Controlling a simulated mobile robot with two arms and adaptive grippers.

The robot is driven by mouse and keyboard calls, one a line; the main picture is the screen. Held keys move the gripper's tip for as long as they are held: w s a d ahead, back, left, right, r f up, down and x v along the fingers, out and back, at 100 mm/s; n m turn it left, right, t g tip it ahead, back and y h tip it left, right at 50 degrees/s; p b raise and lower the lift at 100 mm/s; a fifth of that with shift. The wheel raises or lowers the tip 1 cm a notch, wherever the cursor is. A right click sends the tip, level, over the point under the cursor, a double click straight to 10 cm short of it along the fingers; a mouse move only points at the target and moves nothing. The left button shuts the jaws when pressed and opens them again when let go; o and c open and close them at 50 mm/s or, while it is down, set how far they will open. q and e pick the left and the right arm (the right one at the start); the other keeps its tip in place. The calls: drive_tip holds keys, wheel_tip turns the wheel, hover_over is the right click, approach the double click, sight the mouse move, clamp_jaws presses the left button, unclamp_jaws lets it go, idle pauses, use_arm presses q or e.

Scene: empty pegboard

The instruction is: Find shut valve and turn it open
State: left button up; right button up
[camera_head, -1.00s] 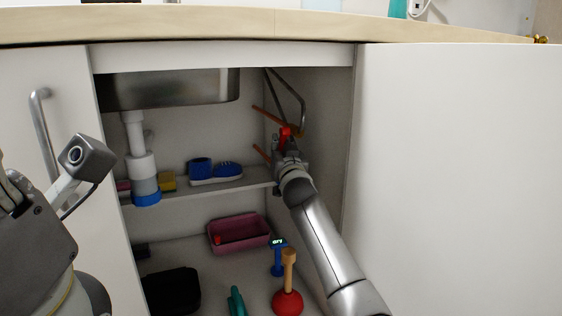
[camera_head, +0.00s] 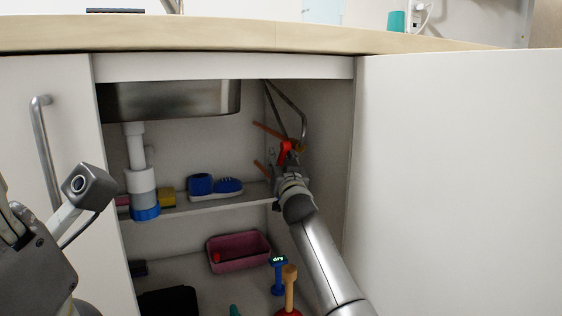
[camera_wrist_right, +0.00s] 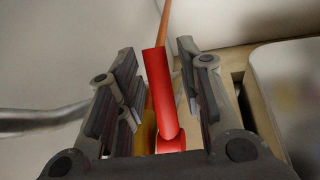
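The valve's red lever handle (camera_head: 285,152) is inside the open cabinet, high on the right, by the copper pipes (camera_head: 265,130). My right gripper (camera_head: 287,166) reaches in just below it. In the right wrist view the red handle (camera_wrist_right: 161,95) stands between the two dark fingers of the right gripper (camera_wrist_right: 168,100). The fingers are spread, with a gap visible on both sides of the handle. The valve body is mostly hidden, and I cannot tell whether the lever lies along or across its pipe. My left arm is at the left edge, its fingertips not clearly visible.
A shelf (camera_head: 215,203) with a blue brush (camera_head: 228,186) and yellow sponge (camera_head: 167,197) lies left of my right arm. A white drain pipe (camera_head: 140,180) hangs under the sink (camera_head: 170,98). Below are a pink bin (camera_head: 240,252) and a plunger (camera_head: 289,287). A grey pipe (camera_head: 302,118) bends nearby.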

drive_tip(key=shift+s, duration=0.15)
drive_tip(key=shift+s+d+f, duration=0.15)
drive_tip(key=shift+s+d, duration=0.05)
drive_tip(key=shift+s, duration=0.35)
drive_tip(key=v, duration=1)
drive_tip(key=shift+s, duration=0.3)
drive_tip(key=shift+f, duration=0.1)
drive_tip(key=shift+c, duration=0.5)
